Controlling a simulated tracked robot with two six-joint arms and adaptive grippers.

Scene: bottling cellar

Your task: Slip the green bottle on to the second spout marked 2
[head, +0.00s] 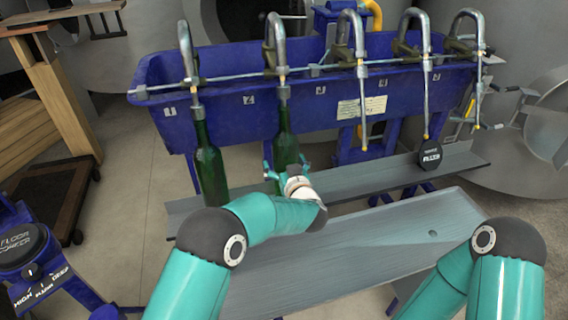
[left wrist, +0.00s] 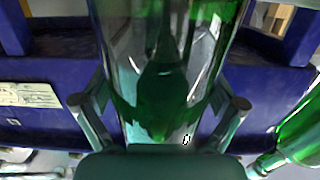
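In the left wrist view the bottle's glass (left wrist: 165,60) fills the gap between the fingers (left wrist: 160,105). The bottle's base is hidden behind my gripper. My right gripper is out of view; only part of that arm shows.
Another green bottle (head: 211,170) hangs at the first spout, left of my gripper. It also shows in the left wrist view (left wrist: 300,132). The blue trough (head: 225,120) stands behind. Three spouts to the right are free. A grey bench (head: 350,255) lies in front.

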